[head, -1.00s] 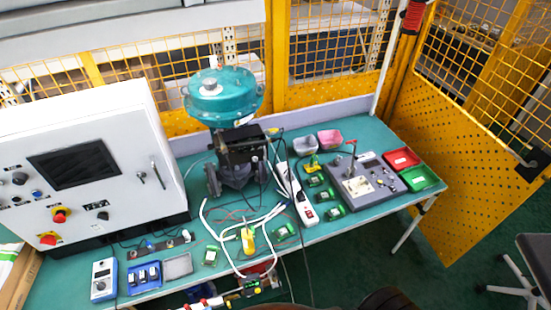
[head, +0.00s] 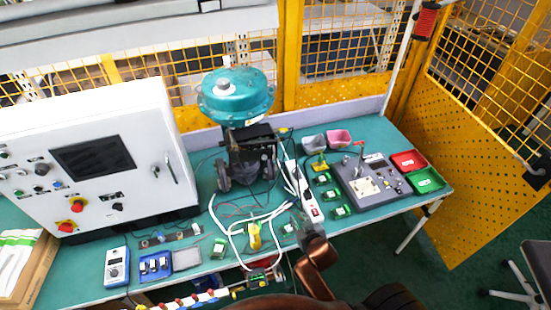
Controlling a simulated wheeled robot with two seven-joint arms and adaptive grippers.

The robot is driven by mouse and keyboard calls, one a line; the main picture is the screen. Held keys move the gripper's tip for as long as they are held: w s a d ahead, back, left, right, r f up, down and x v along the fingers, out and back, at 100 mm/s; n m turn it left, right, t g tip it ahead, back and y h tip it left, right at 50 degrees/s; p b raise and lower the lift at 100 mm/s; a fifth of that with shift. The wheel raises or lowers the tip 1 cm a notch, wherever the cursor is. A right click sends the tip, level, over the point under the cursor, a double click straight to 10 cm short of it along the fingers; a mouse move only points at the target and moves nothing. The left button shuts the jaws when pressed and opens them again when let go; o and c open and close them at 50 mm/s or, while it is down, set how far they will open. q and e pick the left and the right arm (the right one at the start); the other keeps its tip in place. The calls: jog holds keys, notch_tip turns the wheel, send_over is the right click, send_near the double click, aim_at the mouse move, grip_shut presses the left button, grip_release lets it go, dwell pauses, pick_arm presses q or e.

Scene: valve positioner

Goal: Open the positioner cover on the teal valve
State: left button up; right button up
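The teal valve (head: 237,97) stands upright at the back middle of the bench, with its round teal actuator on top. The black positioner (head: 252,134) sits below the actuator on the valve's front. Its cover looks shut, but it is small and dark, so I cannot be sure. My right gripper (head: 313,243) is a dark shape at the bench's front edge, at the end of my copper-coloured arm. It is apart from the valve, in front and to the right. Its fingers are too small and dark to tell open or shut. My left gripper is not in view.
A white control cabinet (head: 87,160) stands left of the valve. A white power strip (head: 309,200) and loose cables lie in front of and right of the valve. A grey control box (head: 370,184) and red (head: 408,161) and green (head: 426,180) trays are at the right.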

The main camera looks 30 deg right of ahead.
jog(key=w+a+r+t, duration=0.1)
jog(key=w+r+t, duration=0.25)
jog(key=r, duration=0.65)
jog(key=w+a+r+t, duration=0.1)
jog(key=w+r+t, duration=0.3)
jog(key=r, duration=0.6)
jog(key=w+d+p, duration=0.1)
jog(key=w, duration=0.7)
jog(key=shift+w+d+r+m+g+h, duration=0.15)
jog(key=shift+w+r+m+g+h, duration=0.15)
jog(key=shift+w+g, duration=0.05)
jog(key=shift+c, duration=0.4)
grip_shut()
